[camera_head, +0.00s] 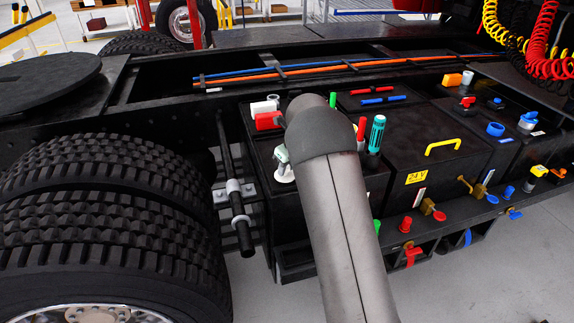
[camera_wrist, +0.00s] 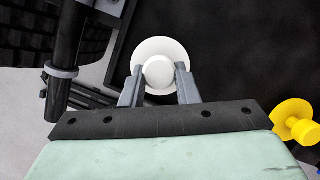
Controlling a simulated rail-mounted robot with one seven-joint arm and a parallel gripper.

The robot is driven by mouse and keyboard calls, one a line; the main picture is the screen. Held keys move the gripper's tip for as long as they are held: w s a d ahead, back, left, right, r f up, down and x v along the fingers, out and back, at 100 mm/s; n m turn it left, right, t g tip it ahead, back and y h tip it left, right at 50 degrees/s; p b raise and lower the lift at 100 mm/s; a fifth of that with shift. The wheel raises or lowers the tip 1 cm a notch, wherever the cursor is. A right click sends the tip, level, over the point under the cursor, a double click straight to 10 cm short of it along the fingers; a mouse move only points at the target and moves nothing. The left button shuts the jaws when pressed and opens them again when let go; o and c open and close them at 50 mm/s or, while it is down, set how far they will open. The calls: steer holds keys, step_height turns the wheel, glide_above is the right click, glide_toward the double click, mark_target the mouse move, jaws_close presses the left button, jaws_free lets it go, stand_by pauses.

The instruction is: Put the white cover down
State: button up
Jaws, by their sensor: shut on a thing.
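The white cover is a round disc with a knob in the middle, seen in the wrist view (camera_wrist: 160,45). My gripper (camera_wrist: 158,76) has its two grey fingers shut on the sides of the knob. The disc is over a black surface near its left edge; I cannot tell whether it touches. In the head view a white piece, apparently the same cover (camera_head: 285,177), shows just left of my arm, at the left end of the black box top (camera_head: 345,176). My arm hides most of the gripper there.
A black post with a pale ring (camera_head: 233,187) stands left of the box, beside the large tyres (camera_head: 100,200). A red and white block (camera_head: 268,118) and a teal-handled tool (camera_head: 377,133) are close by. A yellow knob (camera_wrist: 295,122) is right in the wrist view.

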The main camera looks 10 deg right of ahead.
steer(key=shift+f, duration=0.2)
steer(key=o, duration=1.1)
steer(key=shift+r, duration=0.1)
